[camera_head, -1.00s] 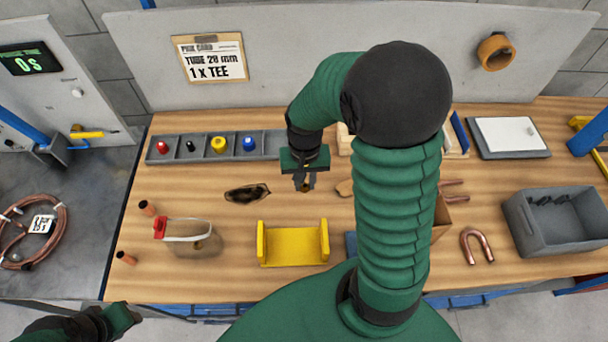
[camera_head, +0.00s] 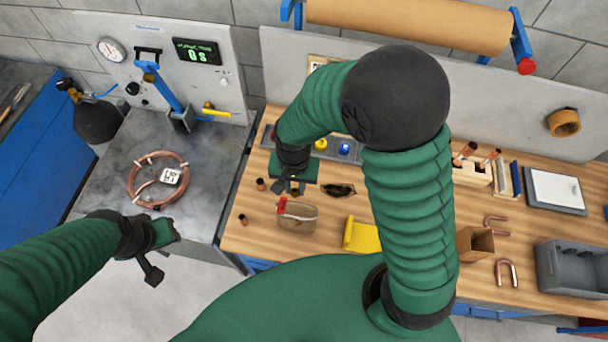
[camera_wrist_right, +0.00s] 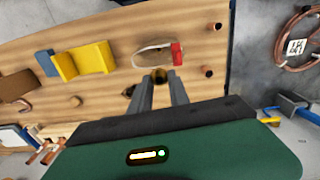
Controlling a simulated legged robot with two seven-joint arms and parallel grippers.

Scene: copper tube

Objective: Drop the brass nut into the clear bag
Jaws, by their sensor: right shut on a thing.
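The clear bag (camera_head: 300,218) stands on the wooden bench with a red clip (camera_head: 282,205) at its left end; it also shows in the right wrist view (camera_wrist_right: 150,59). My right gripper (camera_head: 294,188) is over the bench, close to the bag's far side in the head view. In the right wrist view its fingers (camera_wrist_right: 159,82) are shut on the brass nut (camera_wrist_right: 159,74), which sits at the fingertips just short of the bag's edge. The height between nut and bag is hard to judge. My left gripper (camera_head: 154,268) hangs empty in front of the grey table; its finger gap is unclear.
A yellow cradle (camera_head: 361,236) stands right of the bag. A dark shape (camera_head: 338,190) lies behind it. Small copper pieces (camera_head: 243,219) stand to its left. A copper coil (camera_head: 157,180) lies on the grey table. A grey bin (camera_head: 570,270) is at far right.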

